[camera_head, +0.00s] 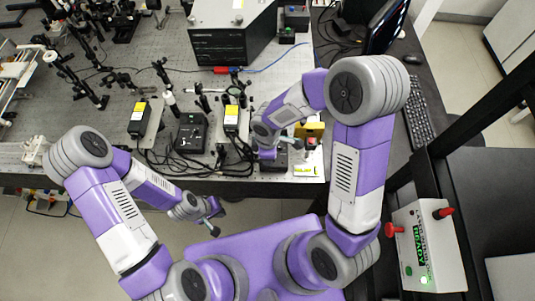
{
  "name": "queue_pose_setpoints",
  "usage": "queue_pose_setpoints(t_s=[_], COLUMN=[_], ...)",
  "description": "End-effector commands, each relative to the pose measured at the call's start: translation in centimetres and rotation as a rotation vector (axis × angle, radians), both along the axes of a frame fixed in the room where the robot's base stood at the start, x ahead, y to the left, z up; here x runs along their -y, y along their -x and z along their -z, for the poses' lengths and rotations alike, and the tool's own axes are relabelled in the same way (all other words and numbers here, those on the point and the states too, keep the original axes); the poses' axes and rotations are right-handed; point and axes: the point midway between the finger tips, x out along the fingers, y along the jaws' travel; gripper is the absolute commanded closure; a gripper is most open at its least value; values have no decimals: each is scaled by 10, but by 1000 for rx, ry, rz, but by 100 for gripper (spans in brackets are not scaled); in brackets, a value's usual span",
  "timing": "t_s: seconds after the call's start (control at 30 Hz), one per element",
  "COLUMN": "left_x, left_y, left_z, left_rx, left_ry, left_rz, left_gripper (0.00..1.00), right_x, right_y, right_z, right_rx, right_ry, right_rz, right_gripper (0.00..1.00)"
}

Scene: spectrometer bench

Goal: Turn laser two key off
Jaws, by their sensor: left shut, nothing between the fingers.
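A black laser control box (190,133) with cables sits on the bench near its front edge. A second dark box (277,162) lies to its right, largely hidden by my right arm. I cannot make out a key on either box or tell which one is laser two. My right gripper (289,141) is over the second box, by a yellow block. Its fingers are too small and covered to tell whether they are open or shut, or whether they touch anything. My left gripper (213,212) is shut and empty, in front of the bench edge, apart from everything.
Two yellow-and-black modules (138,118) and (232,117) stand on the bench among cables and optical mounts. A large black instrument (230,45) is behind. A keyboard (425,115) and monitor are at right. A white box with red knobs (428,245) is at lower right.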

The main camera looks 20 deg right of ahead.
Motion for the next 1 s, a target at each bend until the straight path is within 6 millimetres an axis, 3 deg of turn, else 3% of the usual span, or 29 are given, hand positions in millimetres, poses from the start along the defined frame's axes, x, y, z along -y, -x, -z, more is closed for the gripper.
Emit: queue_pose_setpoints(t_s=[0.47,0.5,0.67,1.0], left_x=[0,0,0,0], left_y=[0,0,0,0], left_z=[0,0,0,-1], left_rx=[0,0,0,0], left_ry=[0,0,0,0], left_rz=[0,0,0,0], left_gripper=[100,100,100,100], right_x=[0,0,0,0], right_y=[-1,-1,-1,-1], right_z=[-1,-1,-1,-5], right_rx=[2,2,2,2], right_ry=[1,1,1,0], right_rz=[-16,-16,-15,-13], right_gripper=[100,75,51,51])
